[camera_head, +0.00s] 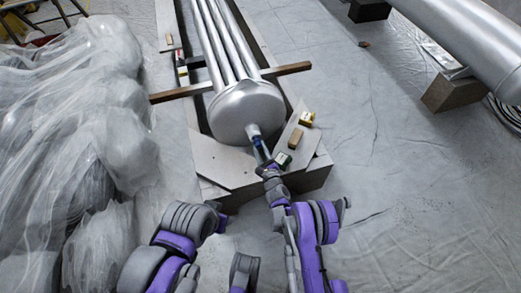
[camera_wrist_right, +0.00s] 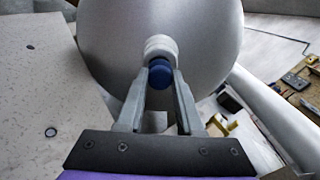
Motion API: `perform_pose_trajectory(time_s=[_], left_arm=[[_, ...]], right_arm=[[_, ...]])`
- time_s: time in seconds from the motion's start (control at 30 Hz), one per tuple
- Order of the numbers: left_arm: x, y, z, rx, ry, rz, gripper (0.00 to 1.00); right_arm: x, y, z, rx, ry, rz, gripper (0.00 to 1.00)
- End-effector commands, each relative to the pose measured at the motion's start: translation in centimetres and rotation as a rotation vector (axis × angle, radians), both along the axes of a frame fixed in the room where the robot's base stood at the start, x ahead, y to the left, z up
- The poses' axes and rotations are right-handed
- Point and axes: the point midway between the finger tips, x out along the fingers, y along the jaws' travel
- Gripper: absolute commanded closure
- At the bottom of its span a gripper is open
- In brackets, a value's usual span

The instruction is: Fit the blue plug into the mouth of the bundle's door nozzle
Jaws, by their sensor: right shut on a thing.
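The bundle (camera_head: 226,45) is a set of long silver tubes ending in a rounded silver door (camera_head: 245,105). Its door nozzle (camera_head: 253,131) is a short stub that points toward me; in the right wrist view the nozzle (camera_wrist_right: 159,45) is a pale ringed stub. The blue plug (camera_wrist_right: 160,75) is between the fingertips of my right gripper (camera_wrist_right: 161,80), which is shut on it. The plug lines up with the nozzle and its far end meets or overlaps the mouth; how deep it sits is hidden. The right gripper also shows in the head view (camera_head: 262,152). My left gripper is out of view.
The bundle lies in a grey cradle (camera_head: 225,165) with a wooden crossbar (camera_head: 288,70). Small blocks (camera_head: 296,137) lie right of the nozzle. Plastic-wrapped items (camera_head: 70,130) fill the left. A large silver cylinder (camera_head: 470,40) lies at upper right. The sheeted floor at right is clear.

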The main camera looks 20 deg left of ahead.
Motion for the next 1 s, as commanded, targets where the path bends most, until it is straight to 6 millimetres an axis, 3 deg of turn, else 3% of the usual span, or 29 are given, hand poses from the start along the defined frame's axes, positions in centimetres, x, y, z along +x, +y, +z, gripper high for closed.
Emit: perform_pose_trajectory(time_s=[0.73, 0.77, 0.93, 1.0], left_arm=[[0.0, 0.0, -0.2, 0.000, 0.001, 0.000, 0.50], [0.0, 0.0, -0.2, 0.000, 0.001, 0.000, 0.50], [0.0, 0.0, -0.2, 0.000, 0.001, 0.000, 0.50], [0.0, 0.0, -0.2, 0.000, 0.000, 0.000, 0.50]], right_arm=[[1.2, 0.9, 0.0, 0.001, 0.001, 0.000, 1.00], [1.2, 0.9, 0.0, 0.001, 0.001, 0.000, 0.61], [1.2, 0.8, 0.0, 0.001, 0.001, 0.000, 0.31], [1.2, 0.8, 0.0, 0.001, 0.001, 0.000, 0.30]])
